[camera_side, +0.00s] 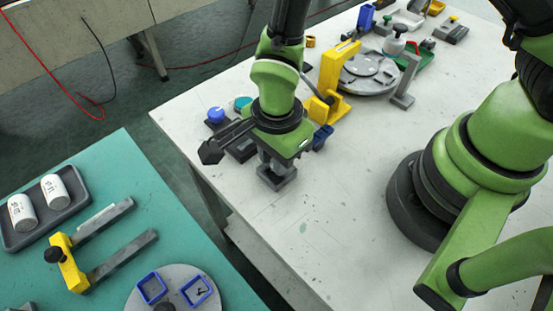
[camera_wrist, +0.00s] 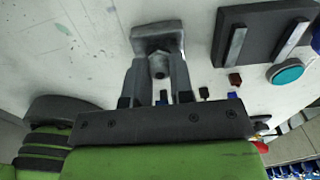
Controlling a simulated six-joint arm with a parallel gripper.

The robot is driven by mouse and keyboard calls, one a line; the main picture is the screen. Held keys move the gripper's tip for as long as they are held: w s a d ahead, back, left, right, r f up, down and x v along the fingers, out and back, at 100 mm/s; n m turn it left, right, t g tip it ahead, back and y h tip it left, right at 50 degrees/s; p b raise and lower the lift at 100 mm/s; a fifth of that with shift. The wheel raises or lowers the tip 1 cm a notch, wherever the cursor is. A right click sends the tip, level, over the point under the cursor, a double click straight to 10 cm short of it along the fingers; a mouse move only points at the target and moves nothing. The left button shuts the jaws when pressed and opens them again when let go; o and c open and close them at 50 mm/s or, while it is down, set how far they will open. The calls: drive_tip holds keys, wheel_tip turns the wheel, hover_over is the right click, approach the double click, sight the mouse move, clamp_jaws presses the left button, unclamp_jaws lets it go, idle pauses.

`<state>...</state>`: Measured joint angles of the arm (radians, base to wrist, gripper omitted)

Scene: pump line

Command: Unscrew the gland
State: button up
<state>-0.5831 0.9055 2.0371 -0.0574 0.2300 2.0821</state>
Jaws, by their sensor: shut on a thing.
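My gripper (camera_side: 275,168) points down over the near part of the white table. In the wrist view, its two grey fingers (camera_wrist: 158,72) are closed around a small grey metal piece, seemingly the gland (camera_wrist: 158,66). The fingertips are at a grey block (camera_wrist: 157,31), which also shows in the side view (camera_side: 277,179), low at the table top. The gland is hidden by the fingers in the side view. I cannot tell how far it is threaded in.
A dark plate with two grey bars (camera_wrist: 250,48) and a teal disc (camera_wrist: 286,72) lie close by. A yellow clamp (camera_side: 330,78) and round grey plate (camera_side: 352,84) stand behind. A teal table (camera_side: 115,190) is at left. The white table's front is clear.

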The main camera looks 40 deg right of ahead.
clamp_jaws()
drive_tip(key=n, duration=0.7)
drive_tip(key=o, duration=0.6)
unclamp_jaws()
drive_tip(key=shift+r, duration=2.3)
